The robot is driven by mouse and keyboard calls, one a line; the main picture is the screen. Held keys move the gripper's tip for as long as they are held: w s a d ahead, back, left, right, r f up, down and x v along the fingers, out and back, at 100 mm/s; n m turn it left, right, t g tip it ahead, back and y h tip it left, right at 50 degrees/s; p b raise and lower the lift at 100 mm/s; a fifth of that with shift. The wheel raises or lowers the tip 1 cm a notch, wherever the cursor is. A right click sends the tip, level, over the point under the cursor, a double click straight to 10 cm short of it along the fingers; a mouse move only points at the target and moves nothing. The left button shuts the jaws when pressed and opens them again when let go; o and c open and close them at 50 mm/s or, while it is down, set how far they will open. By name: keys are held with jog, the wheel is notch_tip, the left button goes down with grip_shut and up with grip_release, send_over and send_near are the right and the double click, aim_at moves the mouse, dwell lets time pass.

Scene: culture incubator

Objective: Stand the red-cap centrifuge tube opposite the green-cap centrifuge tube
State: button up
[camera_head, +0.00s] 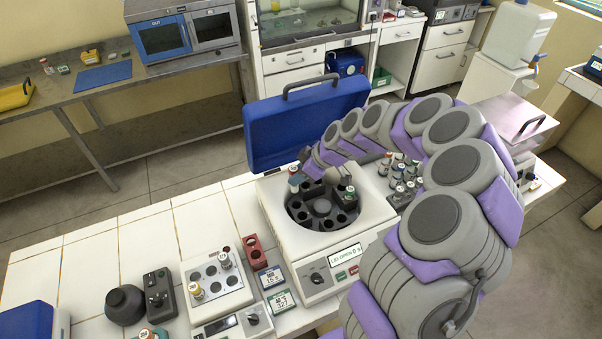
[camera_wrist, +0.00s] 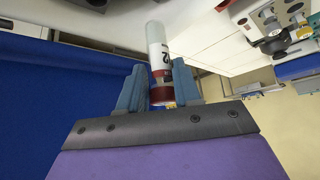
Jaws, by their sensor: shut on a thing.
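My gripper (camera_wrist: 158,88) is shut on the red-cap centrifuge tube (camera_wrist: 158,50). In the wrist view its red end is between the blue-grey fingers and its pale labelled body points away from them. In the head view a small tube with a reddish top (camera_head: 294,170), seemingly this one, is at the rotor's upper left, above the centrifuge's rim. The open centrifuge (camera_head: 281,236) has a round dark rotor (camera_head: 322,207) with several holes. A tube with a green cap (camera_head: 350,190) stands at the rotor's right side, partly hidden by my gripper and arm.
The blue lid (camera_head: 280,128) stands raised behind the rotor. My arm curves over the right side. A rack of several vials (camera_head: 403,178) is right of the centrifuge. A white block with tubes (camera_head: 215,283) and a red block (camera_head: 255,252) stand left. White tiles farther left are clear.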

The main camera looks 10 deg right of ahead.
aim_at(298, 187)
jog(key=shift+a+r+n+g, duration=0.1)
jog(key=shift+a+n+g, duration=0.2)
jog(key=shift+a+n, duration=0.45)
jog(key=shift+a, duration=0.15)
jog(key=shift+n+g+y, duration=0.3)
jog(key=shift+n+g, duration=0.1)
jog(key=shift+n, duration=0.15)
jog(key=f, duration=0.2)
jog(key=d+f, duration=0.1)
jog(key=f, duration=0.1)
jog(key=shift+s+f+p, duration=0.1)
jog(key=shift+f+p, duration=0.25)
jog(key=shift+p, duration=0.05)
jog(key=shift+f, duration=0.35)
jog(key=shift+d+f, duration=0.2)
jog(key=shift+d, duration=0.95)
jog(key=shift+a+f+b, duration=0.15)
jog(key=shift+a+b, duration=0.2)
jog(key=shift+a, duration=0.4)
jog(key=shift+a+f+b, duration=0.15)
jog(key=shift+a+b, duration=0.2)
jog(key=shift+a, duration=0.4)
jog(key=shift+d, duration=0.7)
jog(key=shift+a+f+b, duration=0.35)
jog(key=shift+a+b, duration=0.15)
jog(key=shift+a, duration=0.05)
jog(key=shift+d+r, duration=0.35)
jog(key=shift+r, duration=0.2)
jog(key=shift+a+r, duration=0.2)
jog(key=shift+r, duration=1.85)
